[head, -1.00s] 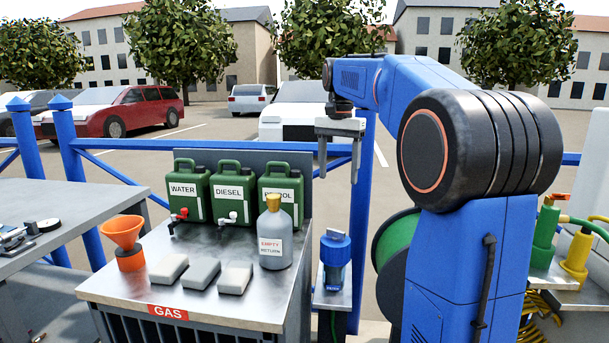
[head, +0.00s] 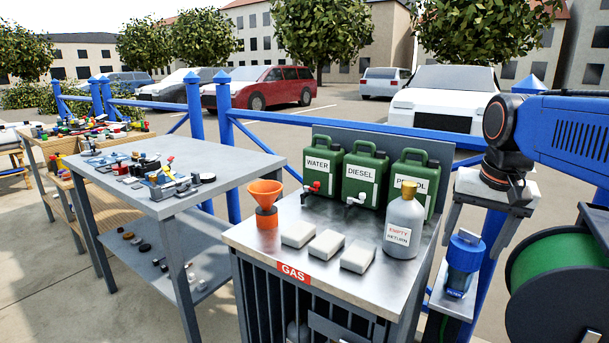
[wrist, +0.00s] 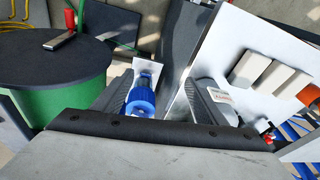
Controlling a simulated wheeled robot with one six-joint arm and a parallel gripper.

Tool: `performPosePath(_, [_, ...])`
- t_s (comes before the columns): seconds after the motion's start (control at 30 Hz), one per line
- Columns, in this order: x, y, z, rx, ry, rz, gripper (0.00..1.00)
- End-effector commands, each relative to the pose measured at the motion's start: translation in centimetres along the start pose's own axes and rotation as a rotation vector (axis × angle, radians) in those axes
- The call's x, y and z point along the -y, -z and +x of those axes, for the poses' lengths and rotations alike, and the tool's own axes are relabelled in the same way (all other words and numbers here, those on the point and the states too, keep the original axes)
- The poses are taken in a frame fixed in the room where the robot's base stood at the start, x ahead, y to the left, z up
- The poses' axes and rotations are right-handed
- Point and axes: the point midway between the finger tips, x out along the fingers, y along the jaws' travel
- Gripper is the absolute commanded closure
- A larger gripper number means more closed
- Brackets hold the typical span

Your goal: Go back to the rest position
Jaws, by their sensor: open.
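My gripper (head: 474,238) hangs from my blue arm at the right of the head view. Its two fingers point down, spread apart, with nothing between them. In the wrist view the two fingers (wrist: 160,108) are apart, and the blue cap (wrist: 140,102) shows in the gap, lower down. I cannot tell the exact distance to it.
The gas cabinet (head: 262,240) holds green canisters, a grey bottle (head: 404,224), an orange funnel (head: 265,200) and pale blocks. A hose reel (head: 560,265) stands at the right. A grey table (head: 150,205) with small parts is left. Blue railings (head: 330,122) run behind.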

Motion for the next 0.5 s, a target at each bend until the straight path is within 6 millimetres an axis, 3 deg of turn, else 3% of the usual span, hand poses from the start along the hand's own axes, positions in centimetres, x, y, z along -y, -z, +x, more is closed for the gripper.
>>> performPosePath(0.03, [-0.1,-1.9,0.7,-0.014,0.008,-0.039,0.34])
performPosePath(0.2, [-0.7,-7.0,3.6,-0.064,0.031,-0.170,0.34])
performPosePath(0.5, [-2.1,-14.8,9.3,-0.149,0.063,-0.375,0.34])
